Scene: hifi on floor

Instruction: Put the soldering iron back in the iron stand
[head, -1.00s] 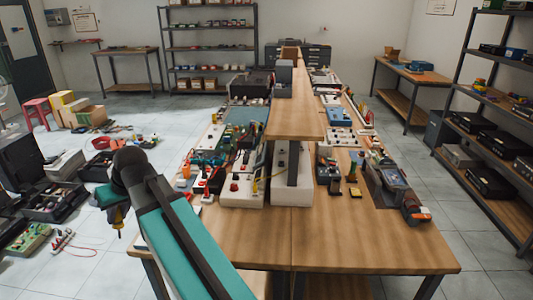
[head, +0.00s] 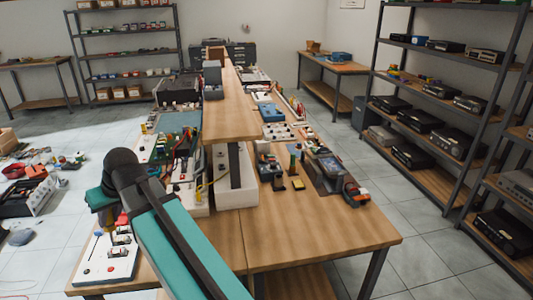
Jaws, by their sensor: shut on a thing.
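My gripper (head: 104,214) is at the end of my teal and black arm, at the left near the table's front left corner. My wrist mostly hides its fingers. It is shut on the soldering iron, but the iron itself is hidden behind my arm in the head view. On the right half of the workbench (head: 300,232) stand a small upright green and dark thing (head: 293,163) and a small yellow pad (head: 298,185); these may be the iron stand and its sponge, but they are too small to be sure. My gripper is well to the left of them.
A raised wooden shelf (head: 228,112) runs down the middle of the bench, between my gripper and the right half. A white board (head: 105,262) lies at the front left corner. A meter-like device (head: 328,166) lies right of the pad. The front right of the bench is clear.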

